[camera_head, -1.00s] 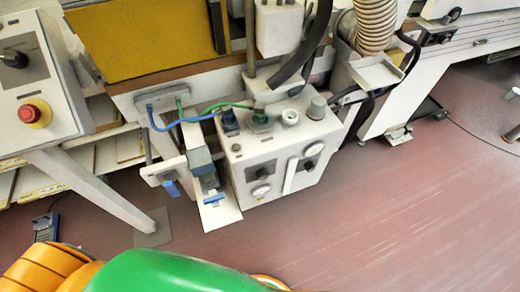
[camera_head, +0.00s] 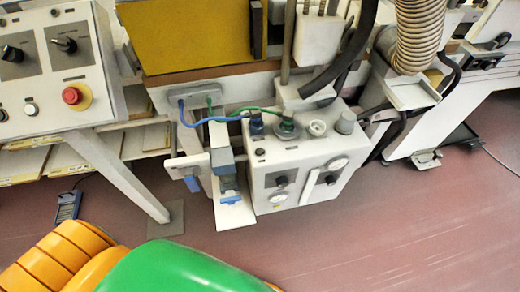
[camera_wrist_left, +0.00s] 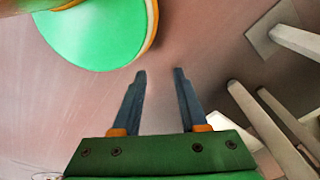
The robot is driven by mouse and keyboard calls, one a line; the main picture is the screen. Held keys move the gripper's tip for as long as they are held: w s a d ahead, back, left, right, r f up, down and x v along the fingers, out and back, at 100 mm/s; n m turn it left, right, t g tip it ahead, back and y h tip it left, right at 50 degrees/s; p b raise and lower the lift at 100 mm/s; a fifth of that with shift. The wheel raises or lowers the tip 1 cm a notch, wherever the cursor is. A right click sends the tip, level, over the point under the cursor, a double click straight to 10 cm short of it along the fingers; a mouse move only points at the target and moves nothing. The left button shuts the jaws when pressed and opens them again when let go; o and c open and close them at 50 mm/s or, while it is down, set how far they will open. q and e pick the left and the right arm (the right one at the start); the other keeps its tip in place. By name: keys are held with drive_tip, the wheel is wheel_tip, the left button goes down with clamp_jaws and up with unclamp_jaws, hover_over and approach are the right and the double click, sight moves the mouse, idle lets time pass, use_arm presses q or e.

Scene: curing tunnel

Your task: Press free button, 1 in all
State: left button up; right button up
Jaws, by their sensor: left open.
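A grey-white control panel (camera_head: 50,97) stands at the left in the head view. On its face are a white push button (camera_head: 30,109), a dark push button (camera_head: 3,115) partly cut by the picture edge, and a red mushroom button (camera_head: 72,96) on a yellow ring. Two black rotary knobs sit above them. I cannot tell which button is the free one. My left gripper (camera_wrist_left: 159,72) is open and empty in the left wrist view, with bare floor beyond its fingers. No button shows in that view. My right gripper is in neither view.
A white box with gauges and knobs (camera_head: 300,165) stands at the middle, with blue and green hoses. A panel leg (camera_head: 120,180) slants to the floor, near a blue handheld device (camera_head: 68,206). The reddish floor (camera_head: 420,220) is clear at the lower right.

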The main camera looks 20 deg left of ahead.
use_arm(q)
clamp_jaws()
drive_tip(key=shift+r, duration=0.1)
idle(1.3)
